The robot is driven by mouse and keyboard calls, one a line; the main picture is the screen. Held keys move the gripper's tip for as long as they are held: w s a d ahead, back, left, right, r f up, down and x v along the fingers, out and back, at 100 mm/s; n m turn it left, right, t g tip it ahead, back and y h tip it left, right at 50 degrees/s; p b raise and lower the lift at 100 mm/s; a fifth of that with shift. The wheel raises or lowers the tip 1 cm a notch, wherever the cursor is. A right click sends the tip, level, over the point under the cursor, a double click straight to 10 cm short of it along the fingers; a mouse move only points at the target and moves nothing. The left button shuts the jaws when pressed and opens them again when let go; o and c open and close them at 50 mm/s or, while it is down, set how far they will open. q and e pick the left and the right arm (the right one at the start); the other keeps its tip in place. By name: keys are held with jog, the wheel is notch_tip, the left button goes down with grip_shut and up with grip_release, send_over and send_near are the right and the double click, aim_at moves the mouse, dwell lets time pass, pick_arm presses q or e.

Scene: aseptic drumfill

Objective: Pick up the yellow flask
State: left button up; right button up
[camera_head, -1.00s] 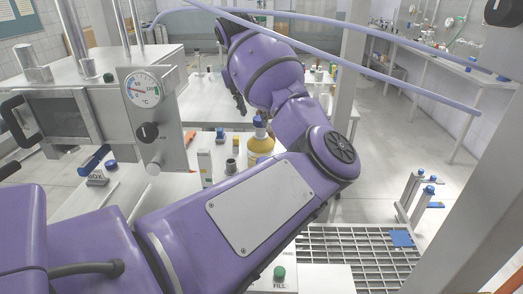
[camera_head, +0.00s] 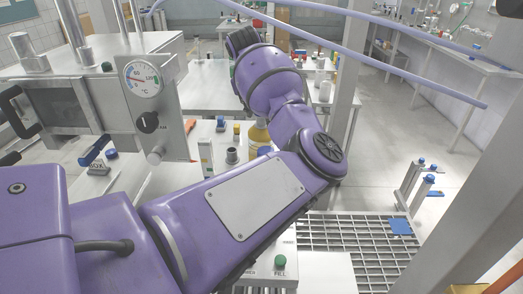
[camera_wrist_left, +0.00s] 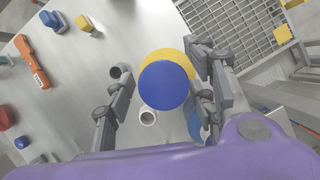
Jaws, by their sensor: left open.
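The yellow flask (camera_head: 258,137) stands on the bench behind my left arm, which hides part of it. In the left wrist view I look down on its round blue cap (camera_wrist_left: 165,86), with the yellow body (camera_wrist_left: 170,56) showing around the cap's upper edge. My left gripper (camera_wrist_left: 160,62) is open, with one finger on each side of the flask in that picture. I cannot tell whether the fingers touch it or how far above it they are. In the head view my left gripper's fingers are hidden by the arm. My right gripper is not in view.
An orange tool (camera_wrist_left: 37,60) lies farther left on the bench. A metal grating (camera_head: 345,232) lies to the right, and a cabinet with a gauge (camera_head: 141,80) stands at left.

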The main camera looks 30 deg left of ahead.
pick_arm(q)
grip_shut()
jog(key=shift+r, duration=0.1)
dwell(0.3)
